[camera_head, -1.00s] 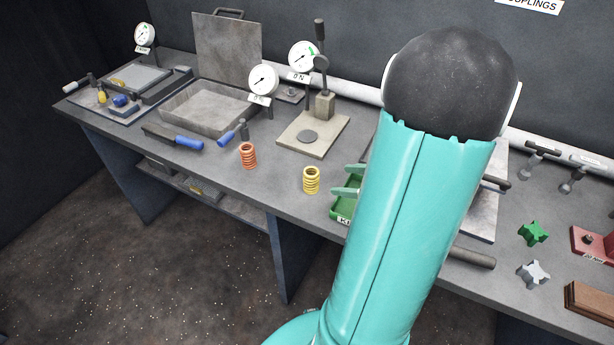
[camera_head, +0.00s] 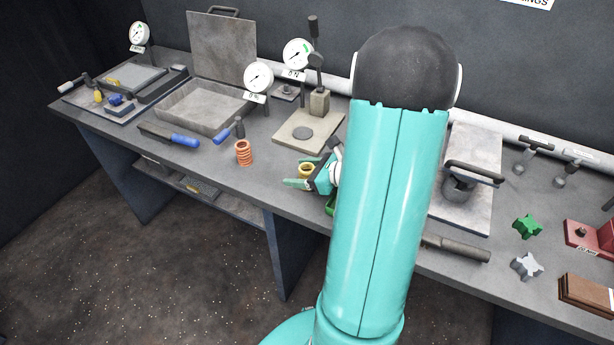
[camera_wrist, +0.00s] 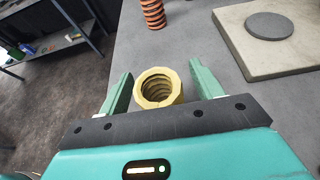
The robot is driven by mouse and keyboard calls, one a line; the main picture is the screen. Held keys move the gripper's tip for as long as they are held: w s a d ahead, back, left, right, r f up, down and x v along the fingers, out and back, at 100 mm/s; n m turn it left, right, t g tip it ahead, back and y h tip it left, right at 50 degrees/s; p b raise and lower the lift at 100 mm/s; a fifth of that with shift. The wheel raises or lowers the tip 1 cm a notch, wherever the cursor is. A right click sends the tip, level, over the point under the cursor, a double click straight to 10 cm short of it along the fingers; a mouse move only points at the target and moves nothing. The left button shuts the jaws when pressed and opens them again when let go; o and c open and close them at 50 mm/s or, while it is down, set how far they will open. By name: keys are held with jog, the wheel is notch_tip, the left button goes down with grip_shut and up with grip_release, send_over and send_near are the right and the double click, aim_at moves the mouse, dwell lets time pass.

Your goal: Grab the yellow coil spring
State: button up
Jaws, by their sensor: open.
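The yellow coil spring (camera_head: 306,171) stands upright on the grey workbench near its front edge. It also shows in the wrist view (camera_wrist: 157,88), seen from above into its hollow middle. My gripper (camera_head: 303,172) is open, with one green finger on each side of the spring. In the wrist view my gripper (camera_wrist: 162,84) has gaps between both fingers and the spring, and the gap looks a little wider on the right. The lower part of the spring is partly hidden by my gripper in the head view.
An orange coil spring (camera_head: 244,152) stands to the left. A beige press plate (camera_head: 290,138) with a round disc lies behind the yellow spring. A lever and gauges (camera_head: 258,77) rise behind. A green tray (camera_head: 330,207) is mostly hidden by my arm.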

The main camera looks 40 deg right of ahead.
jog(key=shift+c, duration=0.5)
jog(key=c, duration=1)
jog(key=shift+w+r, duration=0.1)
jog(key=shift+r, duration=0.1)
